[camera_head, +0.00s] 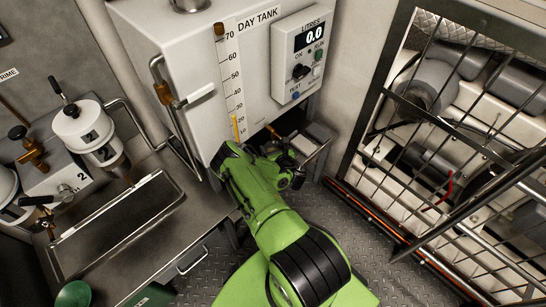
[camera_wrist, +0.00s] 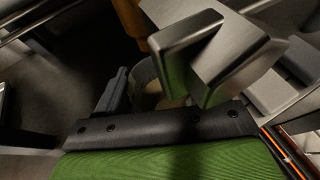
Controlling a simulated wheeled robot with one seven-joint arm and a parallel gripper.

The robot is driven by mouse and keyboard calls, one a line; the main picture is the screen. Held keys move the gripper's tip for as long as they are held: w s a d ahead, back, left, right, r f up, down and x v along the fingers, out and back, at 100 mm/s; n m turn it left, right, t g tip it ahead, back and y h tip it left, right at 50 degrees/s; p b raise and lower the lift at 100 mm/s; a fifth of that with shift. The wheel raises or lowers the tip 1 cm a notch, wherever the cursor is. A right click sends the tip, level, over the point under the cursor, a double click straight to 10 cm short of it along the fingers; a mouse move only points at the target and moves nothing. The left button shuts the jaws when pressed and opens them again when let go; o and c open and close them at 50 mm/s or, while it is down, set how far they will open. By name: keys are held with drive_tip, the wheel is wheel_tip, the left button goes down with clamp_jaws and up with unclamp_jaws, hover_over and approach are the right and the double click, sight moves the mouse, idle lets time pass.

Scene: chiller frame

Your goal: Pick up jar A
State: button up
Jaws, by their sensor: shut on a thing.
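My gripper (camera_head: 290,162) is low under the day tank (camera_head: 185,75), beside a small grey ledge, in the head view. No jar with a readable letter A shows in either view.
A barred guard (camera_head: 440,130) over machinery stands at the right. A metal sink tray (camera_head: 120,215) and a white canister (camera_head: 92,130) marked 2 are at the left. The grey ledge (camera_head: 318,135) is close to my gripper.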

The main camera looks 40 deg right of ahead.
drive_tip(key=shift+c, duration=1.2)
drive_tip(key=shift+r, duration=0.25)
drive_tip(key=shift+s+r+p, duration=0.4)
drive_tip(key=shift+r+p, duration=0.1)
drive_tip(key=shift+r, duration=0.1)
drive_tip(key=s+a+p, duration=0.3)
drive_tip(key=s+p, duration=0.1)
drive_tip(key=s, duration=0.4)
drive_tip(key=s+a+p, duration=0.3)
drive_tip(key=s, duration=0.5)
drive_tip(key=shift+a+p, duration=0.2)
drive_tip(key=shift+p, duration=0.15)
